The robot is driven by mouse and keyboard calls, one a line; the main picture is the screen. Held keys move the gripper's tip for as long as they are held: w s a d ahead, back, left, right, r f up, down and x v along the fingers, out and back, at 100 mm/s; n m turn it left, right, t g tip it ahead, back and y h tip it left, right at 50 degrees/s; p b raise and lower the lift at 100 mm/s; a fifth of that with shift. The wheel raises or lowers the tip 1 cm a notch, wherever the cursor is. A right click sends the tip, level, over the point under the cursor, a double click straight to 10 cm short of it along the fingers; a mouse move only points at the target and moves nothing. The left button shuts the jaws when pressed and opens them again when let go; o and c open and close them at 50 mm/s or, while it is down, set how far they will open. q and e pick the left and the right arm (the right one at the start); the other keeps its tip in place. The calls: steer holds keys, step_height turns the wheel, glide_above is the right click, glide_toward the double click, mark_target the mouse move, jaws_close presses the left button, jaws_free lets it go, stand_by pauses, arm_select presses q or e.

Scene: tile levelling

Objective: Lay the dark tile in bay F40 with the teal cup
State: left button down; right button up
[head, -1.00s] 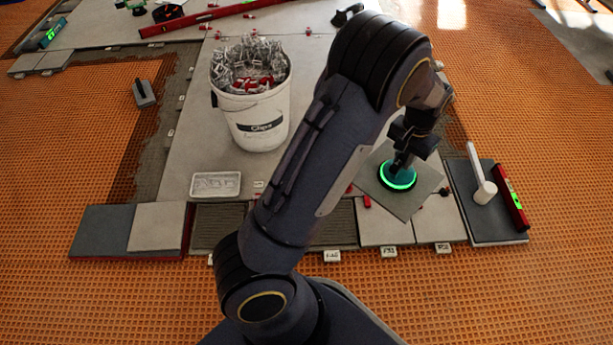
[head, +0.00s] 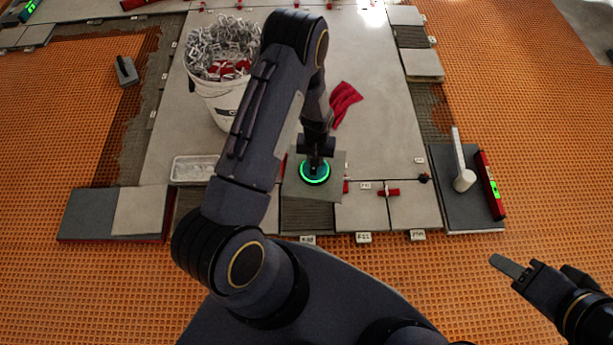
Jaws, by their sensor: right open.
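The teal cup (head: 315,173), a suction lifter with a glowing green ring, sits on a grey tile (head: 331,189). My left gripper (head: 316,150) is at the cup's handle and appears shut on it, though the arm and wrist partly hide the grip. The tile is over the back part of bay F40 (head: 305,216), whose ridged mortar shows in front of it. I cannot tell the tile's exact height. The bay's label (head: 308,239) is at its front edge. My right gripper (head: 538,268) is open and empty at the lower right, over the orange mat.
Pale laid tiles (head: 361,215) lie right of the bay. A red clip (head: 388,192) lies on them. Further right, a dark slab (head: 470,215) bears a white mallet (head: 463,178) beside a red level (head: 490,185). A clip bucket (head: 215,95) and white tray (head: 193,168) stand left.

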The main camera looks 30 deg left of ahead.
mark_target(307, 186)
arm_select(q)
steer(key=s+f+n, duration=0.1)
steer(key=s+f, duration=0.1)
steer(key=s, duration=0.1)
steer(key=s+f+n+p, duration=0.1)
steer(key=s+f, duration=0.2)
steer(key=shift+d+f, duration=0.15)
steer(key=shift+f, duration=0.15)
arm_select(e)
step_height(307, 186, up, 2)
steer(key=shift+r, duration=0.15)
arm_select(q)
steer(key=shift+f, duration=0.1)
steer(key=shift+f+b, duration=1.7)
steer(key=shift+f, duration=1.2)
arm_select(e)
steer(key=shift+f, duration=1.85)
arm_select(q)
steer(key=shift+s+d, duration=0.1)
steer(key=shift+f, duration=0.1)
arm_select(e)
steer(key=shift+f, duration=0.2)
arm_select(q)
steer(key=shift+f+b, duration=1.45)
steer(key=shift+b, duration=0.2)
arm_select(e)
steer(key=shift+f, duration=1.45)
